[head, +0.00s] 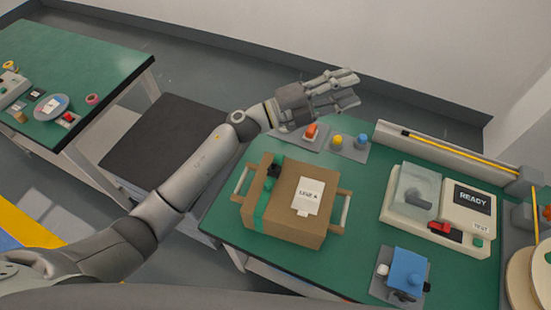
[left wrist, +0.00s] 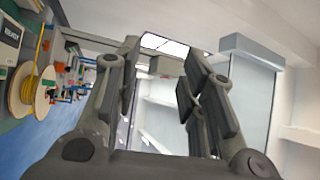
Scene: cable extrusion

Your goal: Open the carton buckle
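A brown carton (head: 290,228) with a white label (head: 308,195) and handles at both sides sits on the green table. A green strap (head: 262,205) runs over its left part. A small black buckle (head: 273,170) sits on the strap near the carton's far top edge. My left gripper (head: 350,89) is open and empty, up beyond the carton and to the right of the buckle, clear of both. In the left wrist view its fingers (left wrist: 160,68) are spread with nothing between them. That view does not show the carton. My right gripper is not in view.
Coloured buttons (head: 337,141) stand behind the carton. A cream tester with a READY screen (head: 472,199) is to its right, and a blue device (head: 408,268) is in front right. A spool (head: 523,275) is at the right edge. Another green table (head: 75,60) is at left.

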